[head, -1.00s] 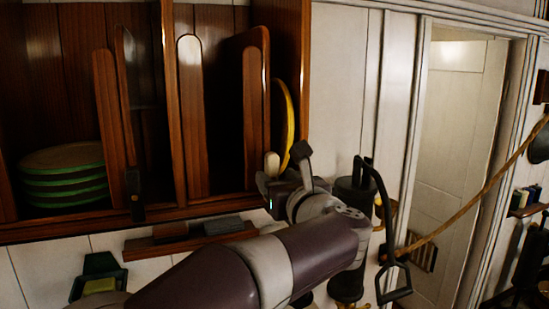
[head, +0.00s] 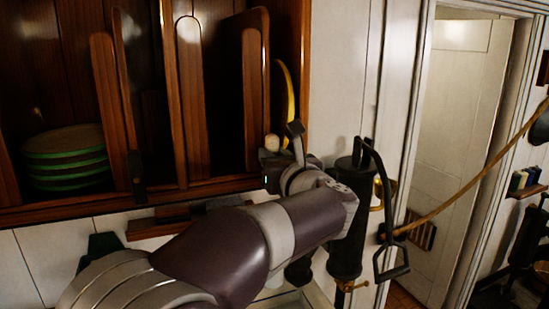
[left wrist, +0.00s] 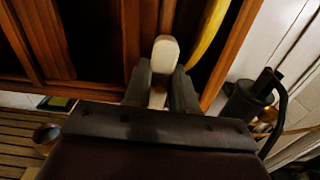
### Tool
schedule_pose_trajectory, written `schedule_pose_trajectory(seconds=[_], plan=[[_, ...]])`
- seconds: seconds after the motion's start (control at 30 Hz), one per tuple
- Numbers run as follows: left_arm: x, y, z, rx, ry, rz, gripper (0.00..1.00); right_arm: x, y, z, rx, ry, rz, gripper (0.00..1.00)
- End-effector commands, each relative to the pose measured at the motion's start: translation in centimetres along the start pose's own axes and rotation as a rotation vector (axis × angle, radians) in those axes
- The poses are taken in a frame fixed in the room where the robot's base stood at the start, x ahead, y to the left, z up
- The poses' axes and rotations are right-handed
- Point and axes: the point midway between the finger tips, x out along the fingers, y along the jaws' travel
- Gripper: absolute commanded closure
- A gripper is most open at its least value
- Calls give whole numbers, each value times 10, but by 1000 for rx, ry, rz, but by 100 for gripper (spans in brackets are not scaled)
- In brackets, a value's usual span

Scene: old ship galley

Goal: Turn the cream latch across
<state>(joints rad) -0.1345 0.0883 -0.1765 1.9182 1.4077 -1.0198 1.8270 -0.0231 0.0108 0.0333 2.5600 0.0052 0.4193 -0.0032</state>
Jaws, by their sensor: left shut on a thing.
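The cream latch (head: 272,143) is a small rounded piece at the lower right front of the wooden plate rack. In the left wrist view the latch (left wrist: 165,50) points up the picture, in line with a wooden upright. My left gripper (head: 282,153) is at the latch. In the left wrist view its two dark fingers (left wrist: 162,80) are shut on the latch, one on each side. My right gripper is not in view.
Green-rimmed plates (head: 65,155) stand stacked in the rack's left bay. A yellow plate (head: 287,90) stands on edge close behind the latch. A black wall fixture with a handle (head: 350,225) is right of my left wrist. A rope (head: 460,207) hangs across the doorway.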

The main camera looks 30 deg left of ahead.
Motion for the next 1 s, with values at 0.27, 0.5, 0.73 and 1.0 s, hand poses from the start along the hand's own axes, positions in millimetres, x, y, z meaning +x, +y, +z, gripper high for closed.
schedule_pose_trajectory(seconds=[0.27, 0.5, 0.73, 1.0], plan=[[0, -1, -2, 131, -2, -1, 100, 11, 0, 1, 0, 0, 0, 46], [0, -3, -2, 346, -3, 0, 100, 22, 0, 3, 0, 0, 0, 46], [0, -5, -2, 565, -1, 0, 100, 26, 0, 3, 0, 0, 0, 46], [0, -7, -2, 823, -2, 0, 100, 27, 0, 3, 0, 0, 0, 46]])
